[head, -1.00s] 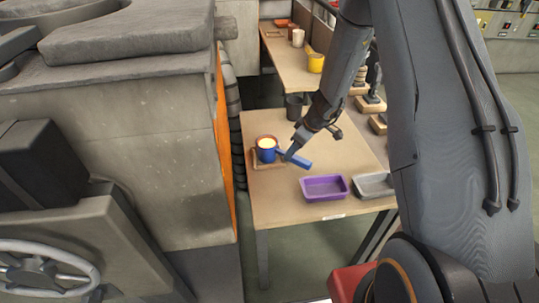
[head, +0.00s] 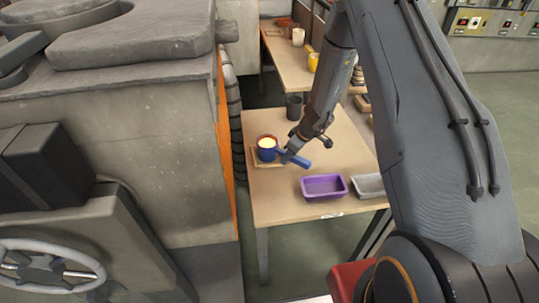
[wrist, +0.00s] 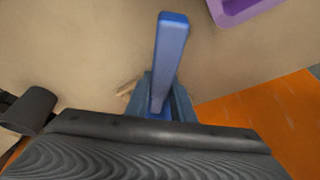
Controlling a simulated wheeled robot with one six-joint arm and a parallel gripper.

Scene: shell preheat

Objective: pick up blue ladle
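My gripper (head: 287,156) is at the handle, close to the cup. In the wrist view the ladle's handle (wrist: 171,50) runs between the fingers of my gripper (wrist: 165,98), which look closed against its sides. The cup is hidden there behind my gripper and wrist. I see no clear gap between cup and board in the head view.
A purple tray (head: 323,196) and a grey tray (head: 368,192) lie at the table's front right. A dark cup (head: 294,108) stands behind. The large concrete block (head: 150,130) with an orange side rises left of the table (head: 280,207). The table's middle is mostly clear.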

